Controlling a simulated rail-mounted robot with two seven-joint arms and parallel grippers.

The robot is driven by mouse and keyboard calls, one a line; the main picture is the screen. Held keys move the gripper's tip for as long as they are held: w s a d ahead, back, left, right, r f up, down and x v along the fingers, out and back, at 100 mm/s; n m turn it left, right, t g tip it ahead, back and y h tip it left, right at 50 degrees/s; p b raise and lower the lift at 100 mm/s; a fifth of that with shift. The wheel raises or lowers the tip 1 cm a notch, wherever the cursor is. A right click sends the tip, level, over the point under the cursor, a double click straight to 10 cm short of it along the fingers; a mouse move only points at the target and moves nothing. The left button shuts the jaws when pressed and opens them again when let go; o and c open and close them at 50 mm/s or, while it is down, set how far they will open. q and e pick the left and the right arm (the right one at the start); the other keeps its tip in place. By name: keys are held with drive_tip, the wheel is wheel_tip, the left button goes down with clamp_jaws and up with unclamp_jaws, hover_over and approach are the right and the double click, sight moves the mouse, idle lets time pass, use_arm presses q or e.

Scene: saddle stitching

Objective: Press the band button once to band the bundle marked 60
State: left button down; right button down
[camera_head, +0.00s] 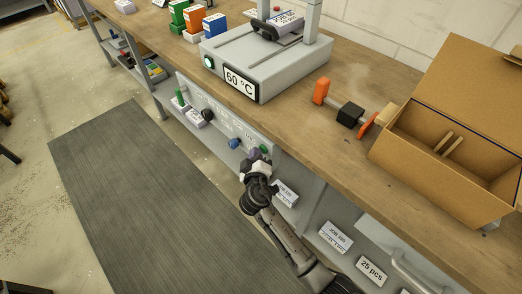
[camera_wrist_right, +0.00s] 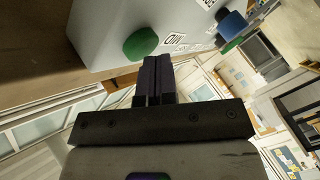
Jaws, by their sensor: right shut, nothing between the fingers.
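The grey banding machine (camera_head: 285,75) stands on the bench with a "60 °C" display (camera_head: 240,83) and a lit green button (camera_head: 209,63) on its front. A dark bundle with a white label (camera_head: 287,19) lies on top of it; its print is too small to read surely. My right gripper (camera_head: 254,155) is shut and empty at the panel on the bench front, beside a green button (camera_head: 263,149). In the right wrist view, the shut fingertips (camera_wrist_right: 156,62) are close to a green button (camera_wrist_right: 141,43); I cannot tell whether they touch. My left gripper is not in view.
An open cardboard box (camera_head: 400,165) and an orange-and-black tool (camera_head: 348,114) lie on the bench at right.

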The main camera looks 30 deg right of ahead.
drive_tip(key=shift+d, duration=0.2)
drive_tip(key=shift+a, duration=0.15)
idle(0.3)
drive_tip(key=shift+s+a, duration=0.25)
drive_tip(key=shift+a, duration=0.5)
drive_tip(key=a, duration=0.1)
drive_tip(key=s+a+b, duration=0.1)
drive_tip(key=a, duration=0.2)
drive_tip(key=shift+s+a+b, duration=0.25)
drive_tip(key=shift+a+b, duration=0.15)
